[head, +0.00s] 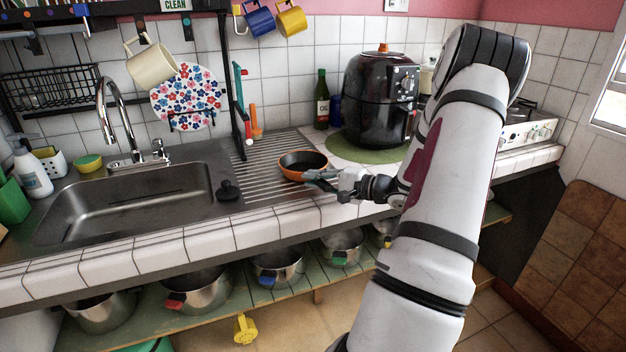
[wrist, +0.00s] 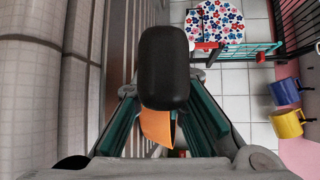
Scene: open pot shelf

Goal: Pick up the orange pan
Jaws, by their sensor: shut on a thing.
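The orange pan (head: 303,158), with a dark inside, is at the right end of the ridged steel drainboard, near the tiled front edge. My gripper (head: 325,181) comes in from the right at the pan's near side and is shut on the pan. In the wrist view, a black rounded part that looks like the pan's handle (wrist: 164,70) is between the teal finger pads, with a piece of the orange body (wrist: 157,128) below it. I cannot tell whether the pan touches the drainboard. The fingers hide part of its near side.
A black air fryer (head: 380,100) stands on a green round mat (head: 352,152) behind my arm. A green oil bottle (head: 321,98) is beside it. The sink (head: 130,205) and a small black knob-like thing (head: 228,190) lie left. Several steel pots sit on the shelf below (head: 225,322).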

